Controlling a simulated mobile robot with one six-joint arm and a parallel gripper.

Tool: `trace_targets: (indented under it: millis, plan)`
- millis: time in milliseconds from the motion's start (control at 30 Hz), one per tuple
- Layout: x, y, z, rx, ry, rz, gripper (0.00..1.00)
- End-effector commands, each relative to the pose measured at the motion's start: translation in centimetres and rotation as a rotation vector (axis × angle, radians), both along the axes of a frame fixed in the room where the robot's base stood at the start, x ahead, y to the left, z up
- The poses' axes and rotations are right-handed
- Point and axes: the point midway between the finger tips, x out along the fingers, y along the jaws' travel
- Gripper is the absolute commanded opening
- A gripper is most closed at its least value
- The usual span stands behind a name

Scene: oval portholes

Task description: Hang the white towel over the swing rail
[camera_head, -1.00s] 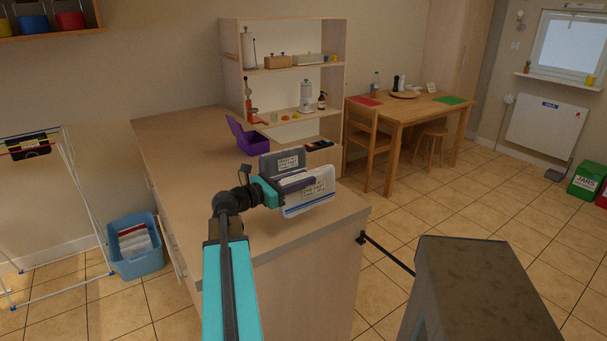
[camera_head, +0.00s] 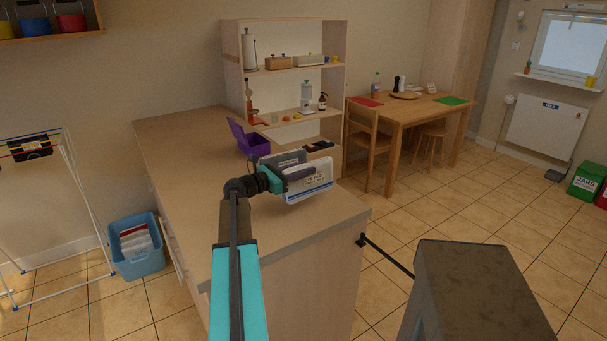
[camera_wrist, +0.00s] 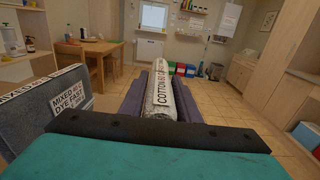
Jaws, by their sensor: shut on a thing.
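The white towel (camera_head: 314,182) is a folded bundle with a printed label, held over the counter near its right end. It also shows end-on in the wrist view (camera_wrist: 161,92), where its label begins with "COTTON". My gripper (camera_head: 299,174) is shut on it, with a dark finger on each side (camera_wrist: 162,108). A grey labelled towel (camera_head: 280,160) is close behind my gripper; it stands left of the fingers in the wrist view (camera_wrist: 40,120). A dark rail (camera_head: 388,255), apparently the swing rail, sticks out from the counter's end, below and right of the towel; its far end is hidden.
The wooden counter (camera_head: 185,135) carries an open purple box (camera_head: 250,138). A shelf unit (camera_head: 236,60) stands behind it. A blue basket (camera_head: 137,246) and a drying rack (camera_head: 75,185) are at left. The dining table (camera_head: 408,108) is beyond. Tiled floor (camera_head: 480,215) is free at right.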

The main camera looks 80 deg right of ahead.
Motion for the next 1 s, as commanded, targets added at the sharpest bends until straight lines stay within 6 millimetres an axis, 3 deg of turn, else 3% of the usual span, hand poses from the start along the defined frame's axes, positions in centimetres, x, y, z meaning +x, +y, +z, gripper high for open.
trace_targets:
  millis: [100, 300, 733, 1000]
  plan:
    - [0.3, -1.5, 0.0, 0.0, 0.001, 0.0, 0.0]
    - [0.4, -2.5, -0.1, 0.0, 0.001, 0.0, 0.0]
    - [0.3, -2.5, -0.3, 0.0, 0.001, 0.0, 0.0]
    - [0.3, -2.5, -2.5, 0.001, 0.002, 0.0, 0.0]
